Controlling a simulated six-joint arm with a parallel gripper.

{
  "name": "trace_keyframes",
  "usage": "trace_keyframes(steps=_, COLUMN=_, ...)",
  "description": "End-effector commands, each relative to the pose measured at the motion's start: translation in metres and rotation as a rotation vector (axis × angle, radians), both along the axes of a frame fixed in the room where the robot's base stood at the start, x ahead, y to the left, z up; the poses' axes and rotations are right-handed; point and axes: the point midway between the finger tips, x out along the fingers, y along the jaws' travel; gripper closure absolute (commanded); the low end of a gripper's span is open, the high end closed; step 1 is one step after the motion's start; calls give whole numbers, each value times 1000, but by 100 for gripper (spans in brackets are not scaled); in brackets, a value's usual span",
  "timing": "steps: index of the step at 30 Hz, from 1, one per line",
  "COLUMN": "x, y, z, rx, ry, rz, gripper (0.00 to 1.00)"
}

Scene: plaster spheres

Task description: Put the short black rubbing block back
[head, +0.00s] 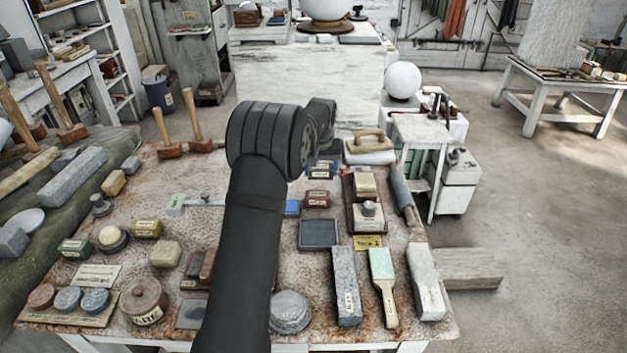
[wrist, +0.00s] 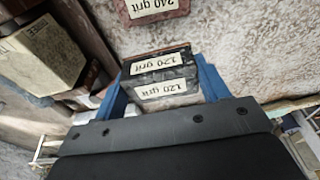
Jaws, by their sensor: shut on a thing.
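My gripper (wrist: 161,88) has blue fingers, shut on the sides of a short black block (wrist: 158,70). Two "120 grit" labels show between the fingers, upside down in the wrist view. I cannot tell whether both belong to the one block. In the head view the black block (head: 320,171) is low over the far middle of the stained table (head: 225,225), partly behind my arm. I cannot tell whether it touches the surface. A red block (head: 317,198) lies just nearer; in the wrist view the red block (wrist: 155,8) reads "240 grit".
A wooden tray (head: 382,228) with a cream block and a knobbed piece stands right of the red block. A wooden float (head: 369,143) lies behind. Mallets (head: 170,150) stand at the far left.

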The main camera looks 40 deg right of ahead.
Motion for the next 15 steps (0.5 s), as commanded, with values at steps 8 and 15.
trace_keyframes(steps=8, x=28, y=2, z=-17, rx=-1, ry=-1, rz=0, gripper=57)
trace_keyframes(steps=15, x=28, y=3, z=-47, rx=1, ry=-1, rz=0, gripper=57)
